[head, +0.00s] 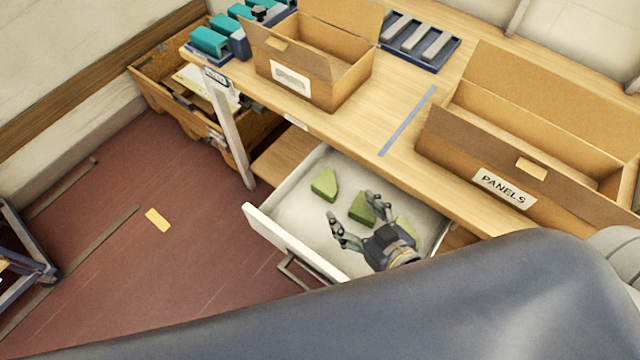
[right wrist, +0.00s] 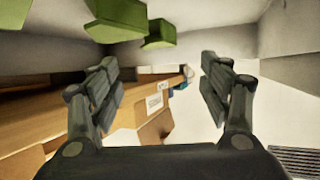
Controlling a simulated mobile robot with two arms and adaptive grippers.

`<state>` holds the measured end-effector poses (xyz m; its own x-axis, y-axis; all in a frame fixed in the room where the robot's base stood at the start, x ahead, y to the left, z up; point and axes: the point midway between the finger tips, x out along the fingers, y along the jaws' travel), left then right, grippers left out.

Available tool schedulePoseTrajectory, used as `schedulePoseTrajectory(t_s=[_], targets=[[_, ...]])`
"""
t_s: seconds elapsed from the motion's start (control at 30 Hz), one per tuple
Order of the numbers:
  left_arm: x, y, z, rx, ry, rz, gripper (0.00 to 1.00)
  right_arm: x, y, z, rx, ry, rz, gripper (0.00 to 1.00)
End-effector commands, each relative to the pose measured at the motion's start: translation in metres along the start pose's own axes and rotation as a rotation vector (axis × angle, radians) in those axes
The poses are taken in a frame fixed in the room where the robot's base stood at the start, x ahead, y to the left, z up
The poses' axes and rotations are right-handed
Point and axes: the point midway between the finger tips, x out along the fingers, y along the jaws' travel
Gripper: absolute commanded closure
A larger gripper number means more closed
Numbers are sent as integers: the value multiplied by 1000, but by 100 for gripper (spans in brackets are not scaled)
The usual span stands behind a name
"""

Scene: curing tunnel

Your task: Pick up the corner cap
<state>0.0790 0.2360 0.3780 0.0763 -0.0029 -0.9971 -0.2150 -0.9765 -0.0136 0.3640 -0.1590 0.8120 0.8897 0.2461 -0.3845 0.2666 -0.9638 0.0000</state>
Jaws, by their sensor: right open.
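Three green wedge-shaped pieces, which look like corner caps, lie in the open white drawer (head: 290,208). One corner cap (head: 324,184) is at the drawer's left, one (head: 362,208) near the middle, and one (head: 405,228) at the right, partly hidden by my right gripper. My right gripper (head: 352,206) is open and empty over the drawer, its fingers on either side of the middle cap in the picture; I cannot tell its height above it. In the right wrist view green caps (right wrist: 118,18) show at the top, beyond the open fingers (right wrist: 160,80). My left gripper is not in view.
The drawer sits under a wooden bench (head: 400,165). On the bench stand an open carton (head: 315,85), a PANELS carton (head: 540,170) and a blue tray (head: 425,45). A brown bin (head: 160,90) stands left on the floor. A yellow piece (head: 158,220) lies on open red floor.

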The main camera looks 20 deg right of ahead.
Motion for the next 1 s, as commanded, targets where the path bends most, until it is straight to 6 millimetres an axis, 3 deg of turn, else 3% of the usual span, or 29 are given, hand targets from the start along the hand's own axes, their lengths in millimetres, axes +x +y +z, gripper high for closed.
schedulePoseTrajectory(t_s=[0.07,0.3,0.5,0.73,1.0], targets=[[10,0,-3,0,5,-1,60,4,0,9,0,0,0,29],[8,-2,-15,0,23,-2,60,28,0,7,1,4,0,29],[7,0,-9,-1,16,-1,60,52,0,8,0,1,1,29],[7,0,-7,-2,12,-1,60,65,0,11,2,-6,0,29],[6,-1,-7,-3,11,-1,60,101,0,13,4,-8,0,29]])
